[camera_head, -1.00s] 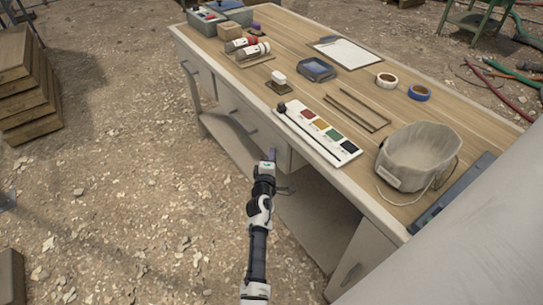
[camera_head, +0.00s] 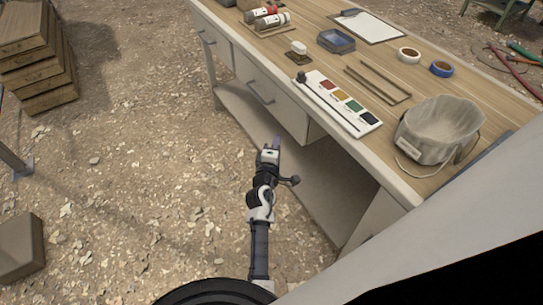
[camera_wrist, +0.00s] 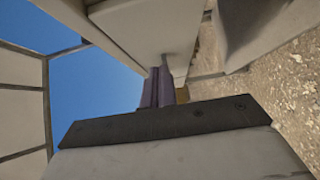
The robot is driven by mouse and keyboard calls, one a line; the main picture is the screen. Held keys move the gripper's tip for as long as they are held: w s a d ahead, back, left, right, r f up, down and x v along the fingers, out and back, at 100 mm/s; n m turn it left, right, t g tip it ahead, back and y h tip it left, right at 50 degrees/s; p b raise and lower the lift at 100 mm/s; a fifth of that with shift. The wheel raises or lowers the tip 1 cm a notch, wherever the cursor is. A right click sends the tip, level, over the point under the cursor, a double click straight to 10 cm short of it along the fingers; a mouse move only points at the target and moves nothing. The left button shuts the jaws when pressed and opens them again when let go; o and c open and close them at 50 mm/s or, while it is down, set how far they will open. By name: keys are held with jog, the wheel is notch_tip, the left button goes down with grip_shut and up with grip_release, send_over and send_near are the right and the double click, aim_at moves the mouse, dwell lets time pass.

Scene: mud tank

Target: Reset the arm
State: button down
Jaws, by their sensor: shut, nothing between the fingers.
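My arm reaches up from the bottom middle of the head view, and my gripper (camera_head: 276,146) is at its end, beside the front of the workbench (camera_head: 405,184). It is below the tabletop level and apart from everything on the bench. In the wrist view the purple fingers (camera_wrist: 158,88) are together with nothing between them. A pale bench-like surface and blue sky fill much of that view.
Gravelly floor (camera_head: 130,180) is open left of my arm.

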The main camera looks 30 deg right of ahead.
jog(key=shift+b+v, duration=0.4)
jog(key=shift+v, duration=1.9)
jog(key=shift+w+a, duration=0.1)
